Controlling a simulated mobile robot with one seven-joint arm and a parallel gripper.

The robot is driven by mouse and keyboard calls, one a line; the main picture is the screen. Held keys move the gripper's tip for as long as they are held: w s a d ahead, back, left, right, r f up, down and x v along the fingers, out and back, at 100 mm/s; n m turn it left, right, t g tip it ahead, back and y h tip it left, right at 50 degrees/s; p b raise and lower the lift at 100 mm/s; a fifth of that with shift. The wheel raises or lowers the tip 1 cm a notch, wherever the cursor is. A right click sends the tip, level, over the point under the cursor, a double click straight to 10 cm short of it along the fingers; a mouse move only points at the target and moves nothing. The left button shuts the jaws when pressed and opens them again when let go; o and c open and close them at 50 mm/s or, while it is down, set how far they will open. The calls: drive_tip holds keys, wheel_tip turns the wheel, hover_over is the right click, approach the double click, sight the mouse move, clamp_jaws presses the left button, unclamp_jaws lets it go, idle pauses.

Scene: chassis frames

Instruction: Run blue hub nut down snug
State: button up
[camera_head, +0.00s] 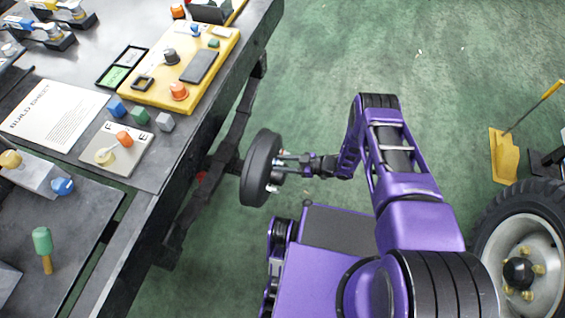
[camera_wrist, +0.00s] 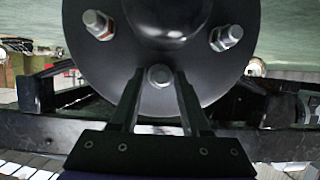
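The black wheel hub (camera_head: 256,168) is mounted at the side of the bench frame, and my gripper (camera_head: 285,165) reaches it from the right. In the wrist view the dark hub face (camera_wrist: 118,60) fills the upper middle, with a central dome (camera_wrist: 165,12). Silver nuts or stud ends show at upper left (camera_wrist: 97,22), right (camera_wrist: 226,37) and bottom centre (camera_wrist: 159,75). My gripper's fingers (camera_wrist: 159,80) stand either side of the bottom one, with narrow gaps visible. Whether it touches is unclear. No nut reads clearly as blue.
A large tyred wheel (camera_head: 535,220) stands at lower right.

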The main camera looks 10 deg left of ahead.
drive_tip(key=p+v, duration=0.1)
drive_tip(key=v, duration=1.6)
drive_tip(key=shift+d+p, duration=0.2)
drive_tip(key=shift+p, duration=0.1)
